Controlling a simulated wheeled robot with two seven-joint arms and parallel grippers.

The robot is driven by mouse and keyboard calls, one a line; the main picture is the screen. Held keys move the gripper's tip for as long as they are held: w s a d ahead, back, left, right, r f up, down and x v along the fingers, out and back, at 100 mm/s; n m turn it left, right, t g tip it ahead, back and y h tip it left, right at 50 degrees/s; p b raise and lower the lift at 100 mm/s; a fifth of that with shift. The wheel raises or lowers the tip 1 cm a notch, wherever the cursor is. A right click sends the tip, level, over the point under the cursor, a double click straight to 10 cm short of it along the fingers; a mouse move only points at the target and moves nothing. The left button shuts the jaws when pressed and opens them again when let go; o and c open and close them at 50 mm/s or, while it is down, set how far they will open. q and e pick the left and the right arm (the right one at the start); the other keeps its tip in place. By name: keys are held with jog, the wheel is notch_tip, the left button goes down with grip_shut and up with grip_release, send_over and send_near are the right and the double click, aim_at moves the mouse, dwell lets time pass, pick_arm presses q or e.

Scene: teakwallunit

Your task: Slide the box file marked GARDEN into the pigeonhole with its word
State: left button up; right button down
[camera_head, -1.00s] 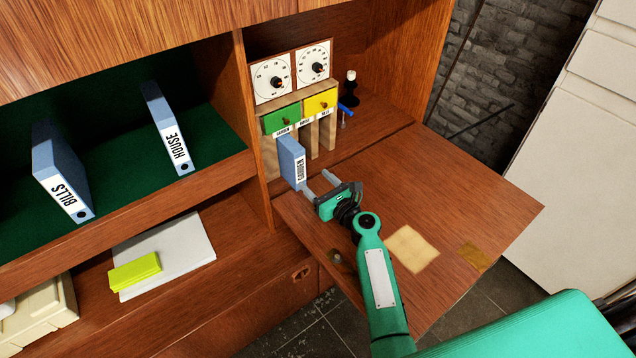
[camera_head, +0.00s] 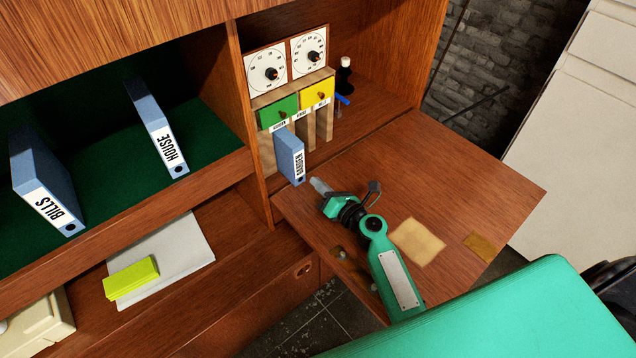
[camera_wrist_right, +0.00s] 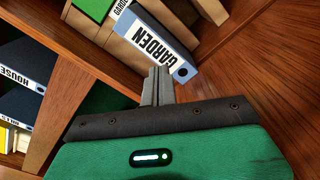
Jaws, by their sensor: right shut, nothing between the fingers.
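The blue box file marked GARDEN (camera_head: 290,157) stands upright at the leftmost pigeonhole of the small wooden unit (camera_head: 326,122), its white spine facing out. Its back end is at or inside the opening, and much of it sticks out in front. In the right wrist view the GARDEN file (camera_wrist_right: 160,42) is just beyond my fingers, under a label (camera_wrist_right: 120,8) starting "GARD". My right gripper (camera_head: 318,186) is shut and empty, just in front of the spine with a small apparent gap. It also shows in the right wrist view (camera_wrist_right: 157,82). My left gripper is out of view.
The BILLS file (camera_head: 44,182) and HOUSE file (camera_head: 158,132) stand on the green shelf at left. A green drawer (camera_head: 278,111) and yellow drawer (camera_head: 317,94) sit above the pigeonholes. The fold-down desk leaf (camera_head: 450,190) is mostly clear.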

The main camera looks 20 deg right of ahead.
aim_at(300, 166)
jog(key=x, duration=0.4)
jog(key=shift+b, duration=0.3)
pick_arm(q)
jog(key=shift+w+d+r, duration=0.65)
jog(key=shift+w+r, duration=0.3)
pick_arm(e)
jog(key=shift+w+a, duration=0.2)
jog(key=shift+w, duration=0.45)
